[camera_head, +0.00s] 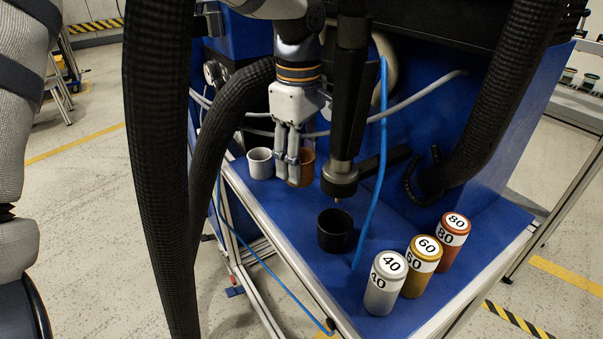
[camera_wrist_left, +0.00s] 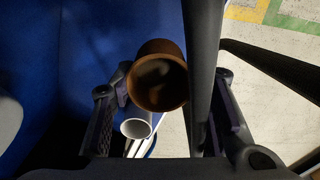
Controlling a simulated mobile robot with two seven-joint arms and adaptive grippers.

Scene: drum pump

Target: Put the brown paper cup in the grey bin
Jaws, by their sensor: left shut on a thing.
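The brown paper cup (camera_head: 307,168) stands upright at the back of the blue worktop, partly hidden by my left gripper (camera_head: 292,157). In the left wrist view the brown cup (camera_wrist_left: 158,78) shows its open rim, between the two fingers of the left gripper (camera_wrist_left: 165,122). The left gripper is shut on the cup. Whether the cup's base touches the worktop I cannot tell. I cannot make out a grey bin in either view. My right gripper is not in view.
A white cup (camera_head: 260,163) stands just left of the gripper. A dark nozzle (camera_head: 340,180) hangs close on the right, above a black cup (camera_head: 335,230). Three numbered cans, including a silver one (camera_head: 386,283), stand at front right. Thick black hoses (camera_head: 160,170) hang in front.

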